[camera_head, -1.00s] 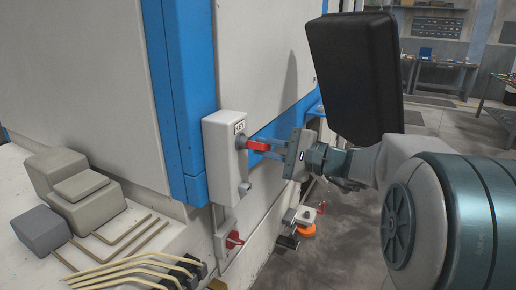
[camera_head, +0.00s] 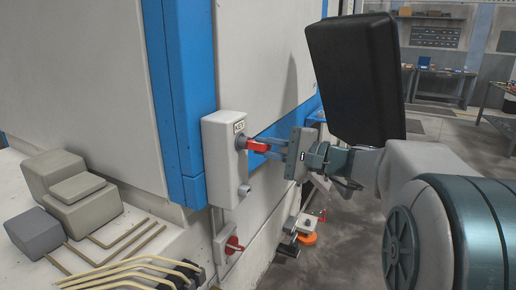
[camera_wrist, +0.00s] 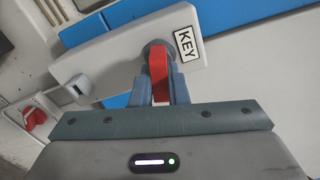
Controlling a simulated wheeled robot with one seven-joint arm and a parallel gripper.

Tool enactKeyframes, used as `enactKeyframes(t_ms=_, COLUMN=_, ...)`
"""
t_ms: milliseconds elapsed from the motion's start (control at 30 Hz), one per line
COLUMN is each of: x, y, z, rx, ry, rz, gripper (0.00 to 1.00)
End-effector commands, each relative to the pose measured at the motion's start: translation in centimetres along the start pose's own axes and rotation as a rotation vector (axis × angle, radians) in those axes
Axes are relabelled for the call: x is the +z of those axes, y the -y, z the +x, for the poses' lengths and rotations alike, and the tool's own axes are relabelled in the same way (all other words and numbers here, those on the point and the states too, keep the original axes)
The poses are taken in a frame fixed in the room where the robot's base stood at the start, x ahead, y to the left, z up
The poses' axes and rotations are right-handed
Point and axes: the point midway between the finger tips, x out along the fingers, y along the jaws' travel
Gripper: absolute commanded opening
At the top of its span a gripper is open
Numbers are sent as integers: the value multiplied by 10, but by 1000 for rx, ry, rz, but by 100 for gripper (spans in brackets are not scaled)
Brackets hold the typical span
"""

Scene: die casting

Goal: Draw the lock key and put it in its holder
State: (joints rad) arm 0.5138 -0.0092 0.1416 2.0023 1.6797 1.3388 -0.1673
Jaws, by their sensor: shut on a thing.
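The red lock key (camera_head: 257,146) sits in the upper lock of the grey box labelled KEY (camera_head: 222,160), on the machine's side. My gripper (camera_head: 268,150) is shut on the red key; in the wrist view, the key (camera_wrist: 159,75) stands between the two blue-grey fingers, its far end at the round lock. I cannot tell which part is the holder.
Grey blocks (camera_head: 70,185) and bent rods (camera_head: 120,245) lie on the ledge at left. Below my gripper, a small bracket with an orange disc (camera_head: 307,238) juts from the machine. Open floor and workbenches (camera_head: 440,80) lie at right.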

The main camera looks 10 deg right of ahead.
Motion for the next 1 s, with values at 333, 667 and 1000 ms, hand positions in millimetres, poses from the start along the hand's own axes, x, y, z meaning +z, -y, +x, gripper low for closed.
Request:
enactKeyframes(t_ms=333, x=-1, y=-3, z=0, rx=4, ry=0, rz=-49, gripper=0)
enactKeyframes(t_ms=667, x=-1, y=-4, z=0, rx=4, ry=1, rz=-97, gripper=0)
enactKeyframes(t_ms=1000, x=0, y=-4, z=0, rx=4, ry=1, rz=-146, gripper=0)
